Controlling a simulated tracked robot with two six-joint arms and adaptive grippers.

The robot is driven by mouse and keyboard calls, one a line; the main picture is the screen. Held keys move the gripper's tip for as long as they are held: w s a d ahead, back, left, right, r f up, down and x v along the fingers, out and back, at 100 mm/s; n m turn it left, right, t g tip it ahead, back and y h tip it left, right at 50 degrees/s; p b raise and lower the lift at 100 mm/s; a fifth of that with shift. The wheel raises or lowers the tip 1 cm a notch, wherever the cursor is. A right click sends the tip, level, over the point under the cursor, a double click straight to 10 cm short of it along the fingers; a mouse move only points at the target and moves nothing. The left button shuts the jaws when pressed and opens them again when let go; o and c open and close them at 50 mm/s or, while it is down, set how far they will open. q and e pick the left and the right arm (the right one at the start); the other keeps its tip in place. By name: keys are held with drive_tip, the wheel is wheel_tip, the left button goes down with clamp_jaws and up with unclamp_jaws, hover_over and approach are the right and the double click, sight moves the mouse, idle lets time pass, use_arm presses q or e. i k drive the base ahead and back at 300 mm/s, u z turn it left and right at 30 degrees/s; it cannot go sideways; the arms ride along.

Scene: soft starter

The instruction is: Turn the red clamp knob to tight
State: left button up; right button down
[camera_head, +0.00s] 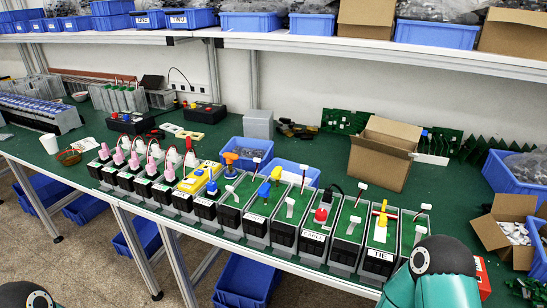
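A red knob (321,215) sits on top of a black box unit with a white label (314,236), in the row of units along the table's front edge. It is small, and I cannot tell which way it is turned. No gripper shows near it. A teal and black part of my arm fills the bottom right corner, and a small part of another shows at the bottom left. Neither gripper is in the picture.
Neighbouring units carry a yellow handle (382,213), blue and yellow knobs (264,190) and several pink parts. Behind stand blue bins (295,172) and an open cardboard box (383,155). My arm covers the front right table edge.

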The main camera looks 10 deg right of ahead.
sight(320, 214)
drive_tip(key=z, duration=0.1)
drive_tip(key=i, duration=0.15)
drive_tip(key=z, duration=2.05)
drive_tip(key=i, duration=0.3)
drive_tip(key=u, duration=2.1)
